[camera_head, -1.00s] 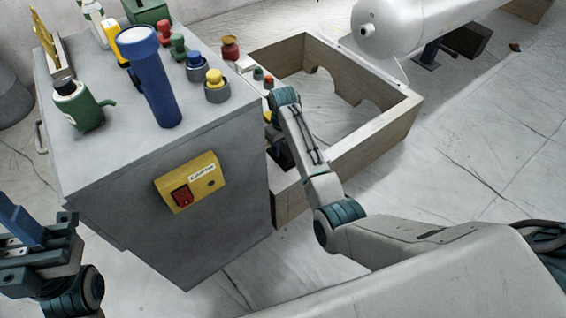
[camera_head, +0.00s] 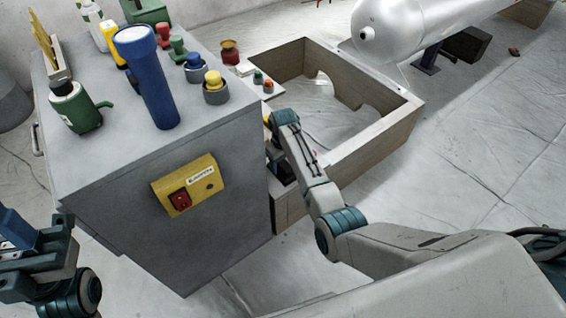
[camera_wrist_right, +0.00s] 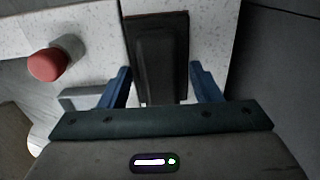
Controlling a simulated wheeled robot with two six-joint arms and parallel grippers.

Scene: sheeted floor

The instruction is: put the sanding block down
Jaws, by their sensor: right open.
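The sanding block appears to be the dark, flat-based block (camera_wrist_right: 162,60) in the right wrist view. It lies on a pale speckled surface (camera_wrist_right: 209,35). My right gripper (camera_wrist_right: 162,84) is open, with one blue finger on each side of the block's near end and gaps visible on both sides. In the head view the right wrist reaches down beside the grey cabinet, and its fingers and the block are mostly hidden there. My left gripper (camera_head: 28,240) is at the lower left edge, partly cut off, and its jaw opening is unclear.
A wooden frame (camera_head: 390,130) stands behind the right arm. A red knob (camera_wrist_right: 48,63) is left of the fingers.

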